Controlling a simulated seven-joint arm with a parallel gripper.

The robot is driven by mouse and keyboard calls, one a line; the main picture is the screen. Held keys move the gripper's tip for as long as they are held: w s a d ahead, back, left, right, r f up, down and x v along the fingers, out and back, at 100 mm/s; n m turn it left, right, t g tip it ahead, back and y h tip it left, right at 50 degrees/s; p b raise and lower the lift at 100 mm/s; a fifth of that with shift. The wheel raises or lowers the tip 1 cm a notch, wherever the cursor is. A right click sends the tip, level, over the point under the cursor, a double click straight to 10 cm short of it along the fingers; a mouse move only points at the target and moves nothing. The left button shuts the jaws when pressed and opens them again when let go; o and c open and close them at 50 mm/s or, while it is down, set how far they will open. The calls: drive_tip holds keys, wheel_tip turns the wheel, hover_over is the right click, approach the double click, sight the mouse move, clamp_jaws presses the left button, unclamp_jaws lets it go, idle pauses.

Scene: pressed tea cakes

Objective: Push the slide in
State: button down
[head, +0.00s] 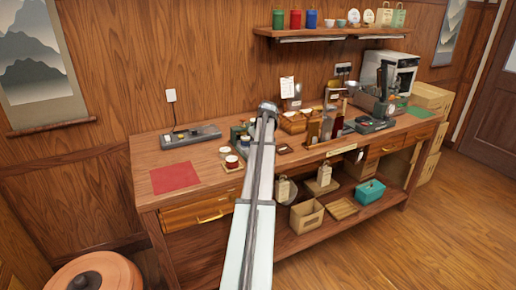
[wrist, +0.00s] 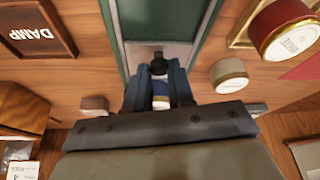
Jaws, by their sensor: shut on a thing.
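A dark round knob (wrist: 158,58) stands at the slide's near end. My gripper (wrist: 159,76) has its two blue fingers close together at this knob, shut on it. A blue and white piece shows between the fingers; I cannot tell what it is. In the head view my arm hides the gripper and the knob; part of the green body (head: 238,133) shows left of my arm.
In the wrist view two white-topped red and cream tins (wrist: 229,75) (wrist: 284,28) stand right of the slide. A dark tray marked DAMP (wrist: 38,28) lies left. In the head view a red mat (head: 177,178) lies on the bench, with bare wood around it.

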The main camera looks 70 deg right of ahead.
drive_tip(key=w+d, duration=0.2)
drive_tip(key=shift+w+d, duration=0.25)
drive_tip(key=shift+w, duration=0.05)
drive_tip(key=c, duration=1)
unclamp_jaws()
drive_tip(key=shift+o, duration=0.2)
drive_tip(key=v, duration=1.3)
drive_tip(key=shift+r, duration=0.4)
drive_tip(key=shift+s+a, duration=0.1)
